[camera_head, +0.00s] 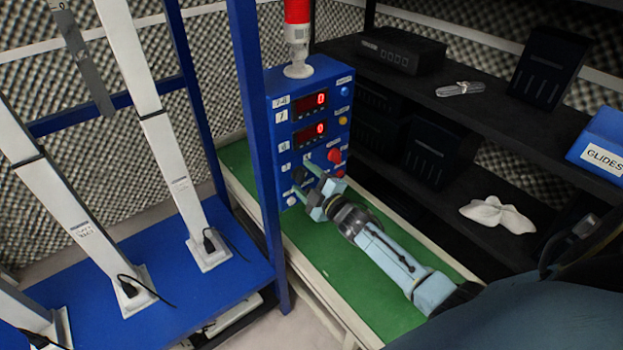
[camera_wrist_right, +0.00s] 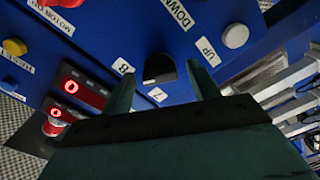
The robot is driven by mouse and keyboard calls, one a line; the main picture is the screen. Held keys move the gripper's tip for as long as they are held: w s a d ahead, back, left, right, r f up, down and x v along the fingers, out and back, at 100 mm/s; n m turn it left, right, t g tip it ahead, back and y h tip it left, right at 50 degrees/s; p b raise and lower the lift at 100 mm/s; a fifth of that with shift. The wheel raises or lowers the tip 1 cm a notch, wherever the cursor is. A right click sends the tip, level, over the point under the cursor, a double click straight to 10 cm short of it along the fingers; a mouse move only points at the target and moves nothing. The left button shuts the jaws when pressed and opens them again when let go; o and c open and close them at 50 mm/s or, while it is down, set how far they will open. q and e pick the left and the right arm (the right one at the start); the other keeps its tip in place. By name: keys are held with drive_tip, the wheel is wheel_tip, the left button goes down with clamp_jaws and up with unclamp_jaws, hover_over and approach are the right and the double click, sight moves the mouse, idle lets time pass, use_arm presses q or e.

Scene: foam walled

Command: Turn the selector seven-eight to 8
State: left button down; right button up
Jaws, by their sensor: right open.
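The selector (camera_wrist_right: 160,69) is a small black knob on the blue control panel (camera_wrist_right: 95,40). In the right wrist view, the label 8 (camera_wrist_right: 123,68) is left of it and the label 7 (camera_wrist_right: 157,95) is below it. I cannot tell surely which one it points to. My right gripper (camera_wrist_right: 163,84) is open, with one finger on each side of the knob and a visible gap to each. In the head view, my right gripper (camera_head: 312,183) is at the lower front of the panel (camera_head: 312,113), and I cannot make out the selector there. My left gripper is not in view.
A white button (camera_wrist_right: 235,36) labelled UP is close to the right finger. The panel also has red displays (camera_head: 310,101) and a red button (camera_head: 334,155). A blue frame post (camera_head: 262,150) stands left of the panel. Dark shelves (camera_head: 470,110) stand right of the green bench (camera_head: 385,292).

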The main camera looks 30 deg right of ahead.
drive_tip(key=s+d+p, duration=0.1)
drive_tip(key=s, duration=1.2)
drive_tip(key=shift+s, duration=0.15)
drive_tip(key=shift+f, duration=0.1)
